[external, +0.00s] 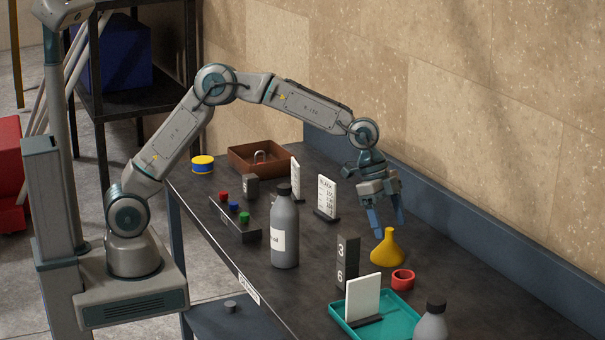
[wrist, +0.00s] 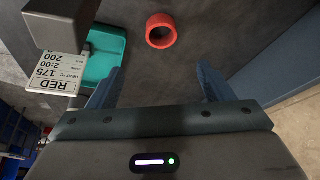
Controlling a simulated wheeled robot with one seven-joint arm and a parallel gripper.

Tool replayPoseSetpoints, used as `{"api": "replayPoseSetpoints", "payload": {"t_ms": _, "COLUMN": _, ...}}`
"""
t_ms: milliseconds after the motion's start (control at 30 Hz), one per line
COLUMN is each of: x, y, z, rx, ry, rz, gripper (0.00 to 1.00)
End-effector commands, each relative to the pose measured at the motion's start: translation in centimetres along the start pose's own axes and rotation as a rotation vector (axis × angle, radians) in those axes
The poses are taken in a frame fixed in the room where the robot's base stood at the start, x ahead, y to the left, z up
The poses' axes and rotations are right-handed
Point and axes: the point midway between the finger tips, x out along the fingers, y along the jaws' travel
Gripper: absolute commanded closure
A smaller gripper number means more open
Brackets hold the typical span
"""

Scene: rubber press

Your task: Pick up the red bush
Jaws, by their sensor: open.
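The red bush (external: 403,279) is a short hollow ring lying on the dark bench, just behind the teal tray. In the wrist view the red bush (wrist: 161,30) is near the top centre, ahead of the fingers, with its round opening showing. My gripper (external: 389,220) is open and empty, pointing down above the bench, near the yellow funnel and apart from the bush. In the wrist view my gripper (wrist: 158,84) shows its two blue fingers spread, with bare bench between them.
A yellow funnel (external: 387,250) stands next to the bush. The teal tray (external: 400,306) and a white card (external: 362,298) are in front. A dark block marked 3 and 6 (external: 347,262) stands to the left. Grey bottles (external: 284,230) stand nearby. The wall runs along the back.

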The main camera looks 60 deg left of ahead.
Motion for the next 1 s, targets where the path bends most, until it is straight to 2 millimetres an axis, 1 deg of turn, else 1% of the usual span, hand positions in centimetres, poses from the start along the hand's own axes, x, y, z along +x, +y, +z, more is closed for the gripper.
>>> {"api": "replayPoseSetpoints", "payload": {"t_ms": 200, "x": 4.1, "y": 0.1, "z": 0.1, "rx": 0.0, "ry": -0.004, "rz": 0.004, "gripper": 0.26}}
{"api": "replayPoseSetpoints", "payload": {"t_ms": 333, "x": 6.3, "y": 0.1, "z": 0.1, "rx": -0.002, "ry": -0.003, "rz": 0.003, "gripper": 0.26}}
{"api": "replayPoseSetpoints", "payload": {"t_ms": 433, "x": 7.4, "y": 0.0, "z": 0.1, "rx": -0.002, "ry": -0.002, "rz": 0.001, "gripper": 0.26}}
{"api": "replayPoseSetpoints", "payload": {"t_ms": 667, "x": 8.9, "y": -0.1, "z": 0.2, "rx": -0.002, "ry": -0.003, "rz": 0.001, "gripper": 0.26}}
{"api": "replayPoseSetpoints", "payload": {"t_ms": 900, "x": 12.1, "y": -0.2, "z": 0.5, "rx": -0.002, "ry": -0.003, "rz": 0.002, "gripper": 0.26}}
{"api": "replayPoseSetpoints", "payload": {"t_ms": 1000, "x": 12.9, "y": -0.3, "z": 0.5, "rx": -0.002, "ry": -0.003, "rz": 0.0, "gripper": 0.26}}
